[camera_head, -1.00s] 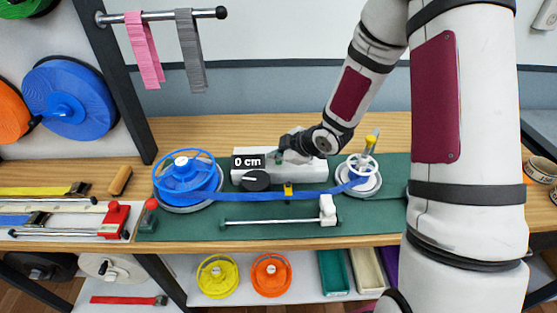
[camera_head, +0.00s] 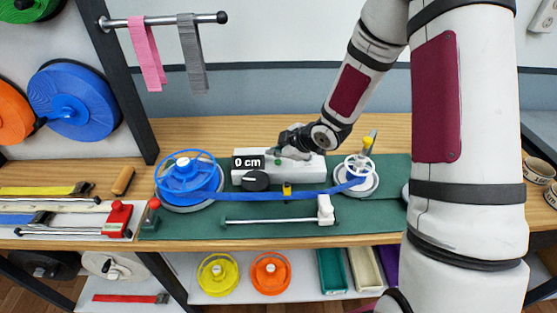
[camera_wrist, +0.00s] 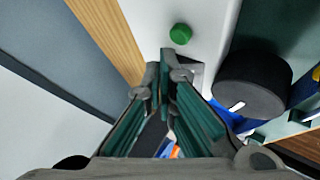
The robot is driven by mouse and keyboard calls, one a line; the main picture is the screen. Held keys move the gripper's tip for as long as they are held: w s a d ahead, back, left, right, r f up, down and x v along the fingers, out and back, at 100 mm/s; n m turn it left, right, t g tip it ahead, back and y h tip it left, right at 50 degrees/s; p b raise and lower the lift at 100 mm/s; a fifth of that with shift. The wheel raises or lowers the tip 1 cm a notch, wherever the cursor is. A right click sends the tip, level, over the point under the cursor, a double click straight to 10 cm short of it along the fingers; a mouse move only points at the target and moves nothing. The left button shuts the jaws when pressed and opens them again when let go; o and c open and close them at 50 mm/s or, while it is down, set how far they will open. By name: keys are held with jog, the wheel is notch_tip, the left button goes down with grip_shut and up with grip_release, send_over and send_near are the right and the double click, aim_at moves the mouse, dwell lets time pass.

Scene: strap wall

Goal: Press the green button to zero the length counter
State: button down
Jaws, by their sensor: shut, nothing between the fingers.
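The green button (camera_head: 277,161) sits on the white counter box (camera_head: 308,170), just right of the black display (camera_head: 248,162), which reads "0 cm". In the wrist view the round green button (camera_wrist: 180,34) stands clear on the white surface, just beyond my fingertips. My gripper (camera_head: 276,152) is shut and empty, close above and behind the button in the head view. In the wrist view my gripper's closed tips (camera_wrist: 166,62) show a gap between them and the button. A black knob (camera_head: 256,181) is on the front of the box.
A blue strap (camera_head: 270,196) runs between the blue reel (camera_head: 188,178) at left and the white-handled reel (camera_head: 360,170) at right. A rod with a white slider (camera_head: 325,210) lies in front. The wooden strip behind the box is clear.

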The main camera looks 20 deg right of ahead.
jog(key=shift+r, duration=0.1)
notch_tip(320, 180, up, 4)
jog(key=p, duration=0.3)
jog(key=shift+r, duration=0.2)
jog(key=shift+r+p, duration=0.2)
jog(key=shift+p, duration=0.2)
dwell(0.5)
notch_tip(320, 180, up, 10)
jog(key=m+h, duration=0.3)
send_over(277, 162)
jog(key=s+d, duration=0.4)
jog(key=s+d+r+m+h, duration=0.1)
jog(key=s+r+m+h, duration=0.3)
jog(key=s+r, duration=0.55)
jog(key=s+a+r+m+g+y, duration=0.1)
jog(key=s+r+m, duration=0.1)
jog(key=s, duration=0.5)
jog(key=s+a+r+m+y, duration=0.1)
jog(key=s+a+r+m, duration=0.1)
jog(key=s, duration=0.5)
jog(key=s+a+r+m+g+y, duration=0.1)
jog(key=s+m, duration=0.2)
jog(key=s, duration=0.4)
jog(key=shift+s+a+r+g, duration=0.3)
jog(key=shift+s+r, duration=0.1)
